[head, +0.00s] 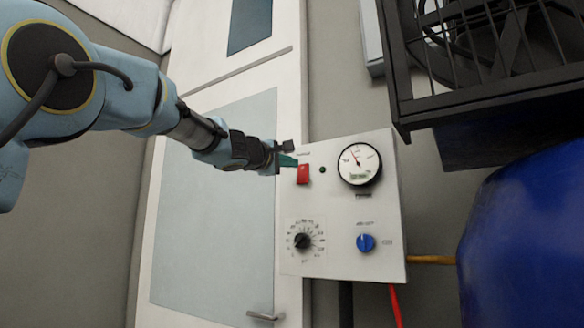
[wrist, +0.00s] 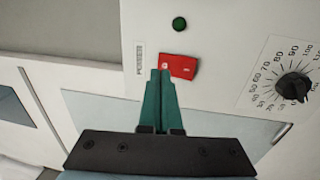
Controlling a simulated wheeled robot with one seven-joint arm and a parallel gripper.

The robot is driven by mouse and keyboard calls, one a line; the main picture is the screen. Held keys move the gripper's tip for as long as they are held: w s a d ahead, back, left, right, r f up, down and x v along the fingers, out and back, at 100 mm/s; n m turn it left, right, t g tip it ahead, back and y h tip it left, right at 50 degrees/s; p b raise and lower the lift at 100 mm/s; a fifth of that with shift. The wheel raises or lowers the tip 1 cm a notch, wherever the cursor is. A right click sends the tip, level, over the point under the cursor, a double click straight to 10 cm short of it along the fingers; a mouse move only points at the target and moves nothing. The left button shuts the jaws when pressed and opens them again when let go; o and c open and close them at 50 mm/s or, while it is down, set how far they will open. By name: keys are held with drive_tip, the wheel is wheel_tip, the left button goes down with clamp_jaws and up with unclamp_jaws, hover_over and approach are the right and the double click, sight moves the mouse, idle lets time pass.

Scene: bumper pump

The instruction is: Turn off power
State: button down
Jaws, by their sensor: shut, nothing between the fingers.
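A red power switch (head: 303,174) sits at the upper left of a light grey control panel (head: 335,262). In the wrist view the gripper's fingers (wrist: 160,74) overlap the switch's left end. I cannot tell whether they touch it. A round dark green lamp (head: 322,170) is right of the switch.
The panel also has a pressure gauge (head: 358,165), a black dial (head: 302,241) and a blue knob (head: 366,243). A black metal frame (head: 470,95) and a blue tank (head: 525,240) stand to the right. A white door (head: 215,200) is behind my arm.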

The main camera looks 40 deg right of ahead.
drive_tip(key=s+a+r+b, duration=0.1)
drive_tip(key=s+a+b, duration=0.1)
drive_tip(key=a, duration=0.8)
drive_tip(key=shift+s+a+r+b, duration=0.15)
drive_tip(key=shift+s+a+b, duration=0.05)
drive_tip(key=shift+s+b, duration=0.15)
drive_tip(key=w+a+f+y+p, duration=0.25)
drive_tip(key=w+a+f, duration=0.3)
drive_tip(key=f, duration=0.45)
drive_tip(key=w+a+f+m+t+y+p, duration=0.1)
drive_tip(key=w+a+f+y, duration=0.4)
drive_tip(key=f, duration=0.5)
drive_tip(key=w+a+f+y+p, duration=0.1)
drive_tip(key=w+a+f+y, duration=0.25)
drive_tip(key=a+f, duration=0.5)
drive_tip(key=s+a+f+m+g+y+p, duration=0.1)
drive_tip(key=s+a+f+g+y+p, duration=0.2)
drive_tip(key=a+f, duration=1.35)
drive_tip(key=s+a+f+m+g+y+p, duration=0.1)
drive_tip(key=s+a+f+m+y, duration=0.1)
drive_tip(key=s+a+f+y, duration=0.2)
drive_tip(key=s+a+f, duration=0.3)
drive_tip(key=s+a, duration=0.3)
drive_tip(key=a, duration=0.3)
drive_tip(key=shift+s+a+f+y+p, duration=0.2)
drive_tip(key=shift+s+y+p, duration=0.1)
drive_tip(key=shift+s+p, duration=0.1)
